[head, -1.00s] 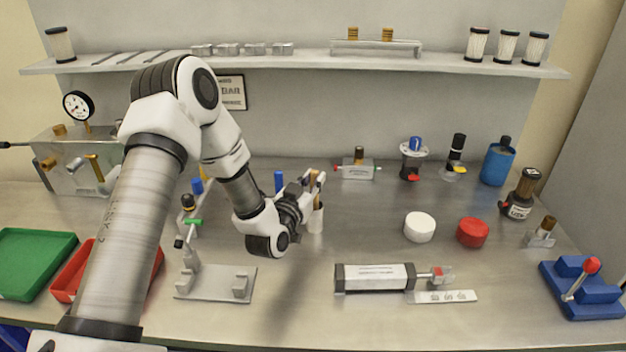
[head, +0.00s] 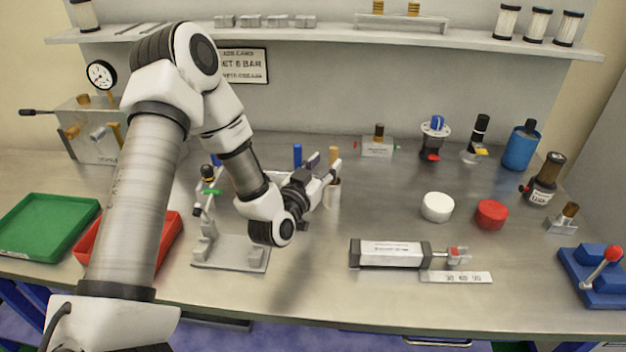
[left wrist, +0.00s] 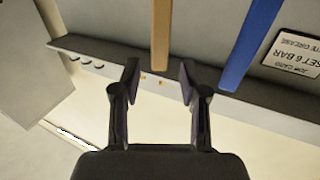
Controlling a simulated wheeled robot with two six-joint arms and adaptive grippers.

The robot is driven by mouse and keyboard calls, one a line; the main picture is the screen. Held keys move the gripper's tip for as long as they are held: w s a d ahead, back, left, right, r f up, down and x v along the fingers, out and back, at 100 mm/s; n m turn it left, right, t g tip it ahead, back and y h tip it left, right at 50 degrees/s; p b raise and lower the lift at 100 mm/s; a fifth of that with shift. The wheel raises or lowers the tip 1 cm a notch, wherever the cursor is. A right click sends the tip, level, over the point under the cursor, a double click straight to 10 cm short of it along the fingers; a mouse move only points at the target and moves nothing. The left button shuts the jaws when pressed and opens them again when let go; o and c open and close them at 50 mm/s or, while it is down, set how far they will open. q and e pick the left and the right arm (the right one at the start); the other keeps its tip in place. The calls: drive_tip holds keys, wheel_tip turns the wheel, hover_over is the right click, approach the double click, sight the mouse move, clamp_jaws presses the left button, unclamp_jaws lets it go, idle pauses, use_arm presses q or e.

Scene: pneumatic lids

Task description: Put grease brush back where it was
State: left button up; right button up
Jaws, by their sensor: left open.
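A tan handle (head: 334,153), which looks like the grease brush's, stands upright in a white cup (head: 332,192) near the middle of the bench. Its bristles are hidden. My left gripper (head: 325,172) is open beside the top of the cup, close to the handle. In the left wrist view, the tan handle (left wrist: 160,40) hangs down the picture, its end between the open fingertips (left wrist: 160,78). It does not look gripped; I cannot tell whether a finger touches it. A blue handle (left wrist: 250,45) shows to its right. My right gripper is not in view.
A blue upright tool (head: 297,155) stands just behind my left gripper. A grey bracket (head: 230,253) lies in front of it, and a cylinder (head: 390,253) lies to the right. White (head: 437,207) and red (head: 491,214) round caps sit further right. Bench between cup and caps is clear.

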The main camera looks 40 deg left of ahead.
use_arm(q)
drive_tip(key=s+d, duration=0.1)
drive_tip(key=s, duration=0.6)
drive_tip(key=shift+s+b, duration=0.25)
drive_tip(key=shift+b, duration=0.15)
